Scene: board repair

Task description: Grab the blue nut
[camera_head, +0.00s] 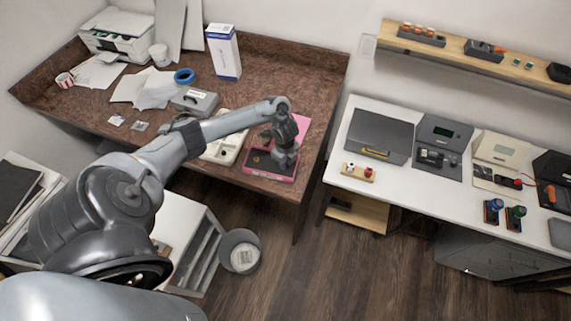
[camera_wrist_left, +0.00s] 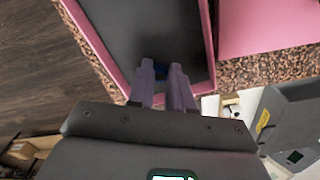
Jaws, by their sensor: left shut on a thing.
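A small blue piece, the blue nut (camera_wrist_left: 161,70), shows between my left gripper's fingertips in the left wrist view. Most of it is hidden by the fingers. My left gripper (camera_wrist_left: 164,76) is shut on it, with the tips over the dark floor of a pink-rimmed tray (camera_wrist_left: 207,45). In the head view my left gripper (camera_head: 281,160) reaches down over the same pink tray (camera_head: 268,177) at the desk's front right edge. The nut cannot be made out there. My right gripper is in neither view.
A pink lid or panel (camera_head: 302,124) lies behind the tray. A pale organizer (camera_head: 222,152) and a grey case (camera_head: 194,101) stand left of it on the brown desk (camera_head: 290,75). A white bench (camera_head: 345,127) with tools stands to the right, across a gap.

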